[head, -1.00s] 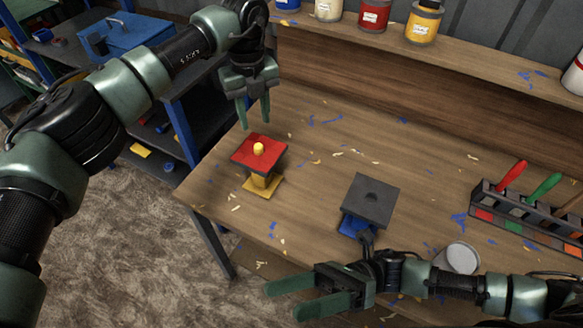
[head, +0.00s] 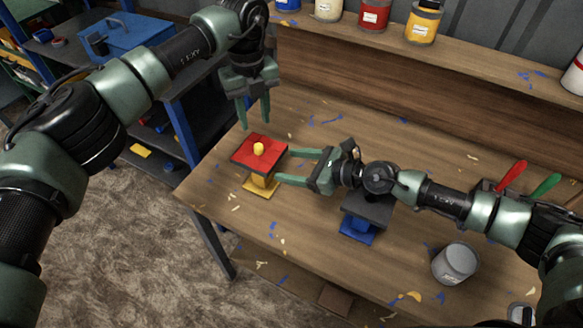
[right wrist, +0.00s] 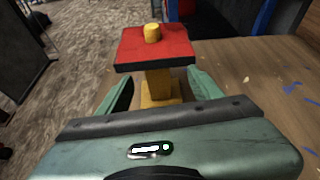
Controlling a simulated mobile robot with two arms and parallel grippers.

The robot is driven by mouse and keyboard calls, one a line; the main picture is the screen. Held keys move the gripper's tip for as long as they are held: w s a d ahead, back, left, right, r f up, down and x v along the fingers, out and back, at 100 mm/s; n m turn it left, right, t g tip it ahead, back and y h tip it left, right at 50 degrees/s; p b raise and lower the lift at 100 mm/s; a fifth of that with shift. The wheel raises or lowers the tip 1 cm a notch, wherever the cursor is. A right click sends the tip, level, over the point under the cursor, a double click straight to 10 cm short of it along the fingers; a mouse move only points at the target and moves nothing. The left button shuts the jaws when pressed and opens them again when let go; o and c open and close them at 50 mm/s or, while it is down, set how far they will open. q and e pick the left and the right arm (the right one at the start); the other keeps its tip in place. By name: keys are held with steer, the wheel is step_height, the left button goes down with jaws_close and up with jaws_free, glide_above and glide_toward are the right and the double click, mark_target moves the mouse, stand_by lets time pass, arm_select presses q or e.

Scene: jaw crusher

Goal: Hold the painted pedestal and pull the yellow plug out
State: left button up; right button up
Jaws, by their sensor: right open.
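The painted pedestal has a square red top (head: 270,158) on a yellow column and yellow base (head: 261,190), standing upright on the workbench. The yellow plug (head: 258,148) sticks up from the middle of the red top; it also shows in the right wrist view (right wrist: 152,33). My right gripper (head: 299,167) is open, its fingers pointing at the pedestal from the right. In the right wrist view its fingers (right wrist: 160,92) lie either side of the yellow column (right wrist: 158,85), below the red top, with gaps visible. My left gripper (head: 254,116) hangs above and behind the pedestal, fingers apart, empty, pointing down.
A second pedestal with a dark top (head: 368,212) and blue base (head: 357,231) stands under my right arm. A grey can (head: 455,263) stands near the front edge. Paint tins line the back shelf (head: 470,65). Flakes litter the workbench (head: 300,240).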

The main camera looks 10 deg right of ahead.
mark_target(259, 151)
steer(key=shift+m, duration=0.3)
steer(key=x, duration=0.8)
steer(key=shift+s+a+f, duration=0.1)
steer(key=shift+s+f, duration=0.2)
steer(key=shift+f, duration=0.15)
jaws_close()
